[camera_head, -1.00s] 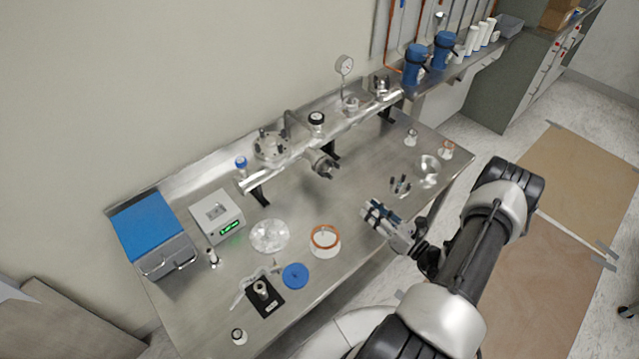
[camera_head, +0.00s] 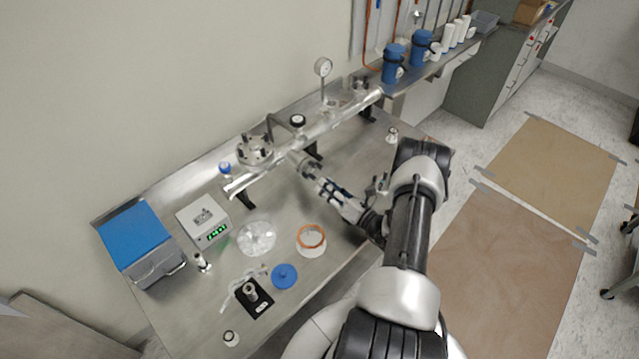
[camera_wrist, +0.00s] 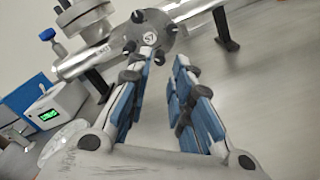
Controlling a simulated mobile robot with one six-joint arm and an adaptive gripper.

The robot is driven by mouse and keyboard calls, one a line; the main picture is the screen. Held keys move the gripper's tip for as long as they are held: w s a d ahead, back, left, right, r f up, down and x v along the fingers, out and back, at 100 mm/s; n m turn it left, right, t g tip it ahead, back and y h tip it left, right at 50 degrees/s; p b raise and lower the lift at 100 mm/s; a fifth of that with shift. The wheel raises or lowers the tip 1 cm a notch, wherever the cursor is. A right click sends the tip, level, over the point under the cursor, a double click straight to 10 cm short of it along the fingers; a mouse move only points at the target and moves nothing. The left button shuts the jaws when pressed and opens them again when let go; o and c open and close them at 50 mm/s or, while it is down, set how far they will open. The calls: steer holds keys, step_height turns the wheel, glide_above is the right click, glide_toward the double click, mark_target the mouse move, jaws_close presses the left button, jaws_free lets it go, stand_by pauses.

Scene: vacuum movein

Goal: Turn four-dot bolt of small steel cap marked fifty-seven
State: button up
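The small steel cap (camera_wrist: 157,36) is a round disc on the end of a short side port of the steel pipe. Its face carries a mark too small to read surely. Several dark bolts (camera_wrist: 138,16) stand around its rim; I cannot make out their dots. In the head view, the cap (camera_head: 309,170) faces my gripper. My gripper (camera_head: 322,186) is just in front of it, at its lower right. In the wrist view, my gripper (camera_wrist: 166,62) is open, its blue-padded fingers apart with nothing between them, pointing at the cap's lower edge.
A display box (camera_head: 203,222), blue case (camera_head: 135,237), copper ring (camera_head: 311,236) and blue disc (camera_head: 285,276) stand left and front.

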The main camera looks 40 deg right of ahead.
mark_target(315, 179)
steer(key=shift+w+a, duration=0.2)
steer(key=shift+w, duration=1.6)
steer(key=shift+c, duration=0.5)
jaws_close()
